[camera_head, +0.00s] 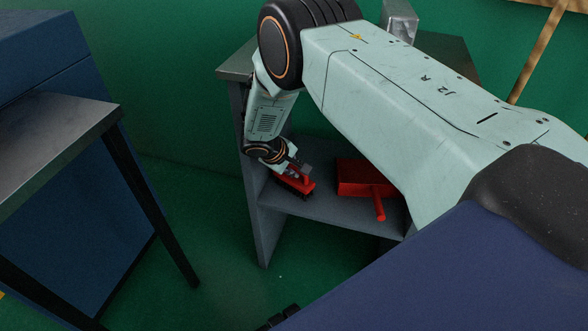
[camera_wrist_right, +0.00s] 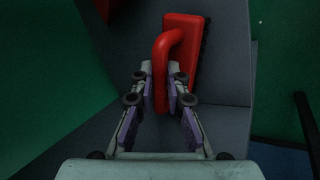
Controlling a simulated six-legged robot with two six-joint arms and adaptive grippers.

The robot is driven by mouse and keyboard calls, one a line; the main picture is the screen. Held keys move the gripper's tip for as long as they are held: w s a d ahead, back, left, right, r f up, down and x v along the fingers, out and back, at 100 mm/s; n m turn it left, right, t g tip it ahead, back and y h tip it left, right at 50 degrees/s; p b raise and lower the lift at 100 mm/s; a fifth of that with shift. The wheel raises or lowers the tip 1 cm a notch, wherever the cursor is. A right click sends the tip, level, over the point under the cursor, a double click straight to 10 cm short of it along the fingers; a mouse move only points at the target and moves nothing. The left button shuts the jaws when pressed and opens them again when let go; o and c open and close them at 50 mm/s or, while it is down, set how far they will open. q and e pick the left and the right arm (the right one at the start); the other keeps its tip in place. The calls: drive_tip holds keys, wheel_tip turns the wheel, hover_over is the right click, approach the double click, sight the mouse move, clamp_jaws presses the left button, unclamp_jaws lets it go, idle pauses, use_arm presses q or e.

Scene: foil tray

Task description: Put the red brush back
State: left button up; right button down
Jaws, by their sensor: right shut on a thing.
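The red brush (camera_head: 301,186) has a red body with dark bristles and a looped handle. It is at the left part of the grey shelf, beside the red dustpan (camera_head: 366,180). My right gripper (camera_head: 290,170) is shut on the brush's handle. In the right wrist view the fingers (camera_wrist_right: 161,88) pinch the handle from both sides, and the brush (camera_wrist_right: 184,52) extends beyond them. I cannot tell whether the brush touches the shelf. My left gripper is not in view.
The grey shelf (camera_head: 335,211) has an upright left side panel (camera_head: 253,205) close to my right wrist. A metal-topped table (camera_head: 60,135) and a blue cabinet (camera_head: 40,50) stand at the left. Green floor (camera_head: 190,220) is free between them. My right arm hides much of the shelf unit.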

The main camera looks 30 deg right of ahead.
drive_tip(key=shift+s+r, duration=0.1)
drive_tip(key=shift+s, duration=0.1)
drive_tip(key=c, duration=1.6)
unclamp_jaws()
drive_tip(key=shift+w+f, duration=0.1)
drive_tip(key=shift+f, duration=0.15)
drive_tip(key=shift+o, duration=1.2)
drive_tip(key=shift+r, duration=0.15)
